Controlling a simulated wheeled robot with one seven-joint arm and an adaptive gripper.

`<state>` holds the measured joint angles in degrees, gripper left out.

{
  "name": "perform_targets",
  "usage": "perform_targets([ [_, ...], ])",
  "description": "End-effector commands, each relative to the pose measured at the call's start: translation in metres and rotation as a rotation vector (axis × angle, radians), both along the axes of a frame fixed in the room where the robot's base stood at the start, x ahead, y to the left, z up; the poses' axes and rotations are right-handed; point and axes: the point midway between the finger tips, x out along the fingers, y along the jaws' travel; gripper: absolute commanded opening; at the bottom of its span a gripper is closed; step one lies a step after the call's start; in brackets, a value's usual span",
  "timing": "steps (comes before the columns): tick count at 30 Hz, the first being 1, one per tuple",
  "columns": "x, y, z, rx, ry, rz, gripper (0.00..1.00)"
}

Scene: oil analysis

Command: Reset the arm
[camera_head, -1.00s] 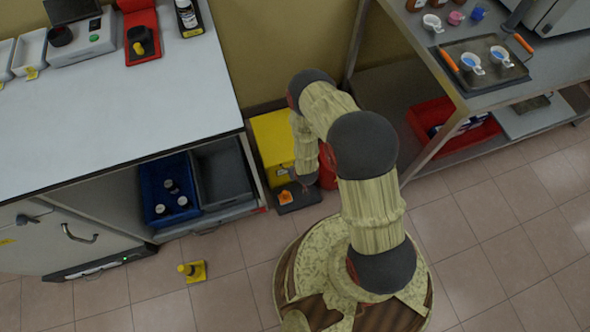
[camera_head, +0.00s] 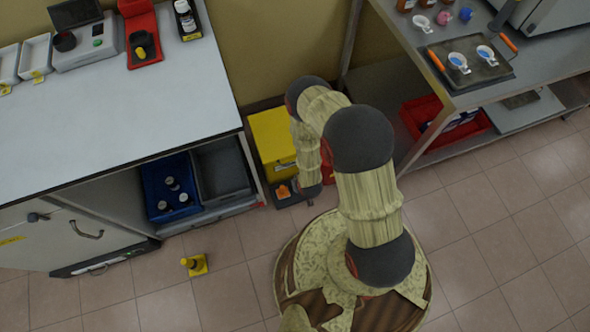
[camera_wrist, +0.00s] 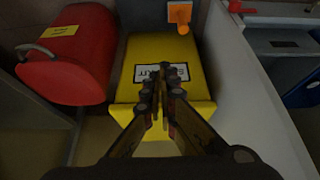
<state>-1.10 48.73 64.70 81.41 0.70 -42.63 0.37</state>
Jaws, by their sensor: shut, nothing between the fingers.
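My arm rises from my round base in the head view and bends over toward the wall, between the white bench and the metal shelving. My gripper (camera_wrist: 163,88) shows in the wrist view, with its fingers together and nothing between them. It points toward the yellow bin (camera_wrist: 167,52), and its fingertips overlap the bin's white label in the picture. I cannot tell the distance between them. In the head view the gripper is mostly hidden by my arm, near the yellow bin (camera_head: 270,137).
A red container (camera_wrist: 68,52) lies left of the yellow bin. The white bench (camera_head: 120,110) stands left, with blue and grey bins below. Metal shelving (camera_head: 500,92) with a tray (camera_head: 485,73) stands right. A small yellow object (camera_head: 195,264) is on the floor. Tiled floor is open at right.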

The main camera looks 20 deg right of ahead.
Motion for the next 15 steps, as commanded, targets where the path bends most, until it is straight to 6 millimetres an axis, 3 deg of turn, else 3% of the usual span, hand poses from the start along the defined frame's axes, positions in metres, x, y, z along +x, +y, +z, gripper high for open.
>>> perform_targets([
  [12, -0.010, 0.000, -0.002, 0.000, 0.004, 0.000, 0.00],
  [15, -0.023, 0.000, -0.008, -0.001, 0.056, 0.001, 0.00],
])
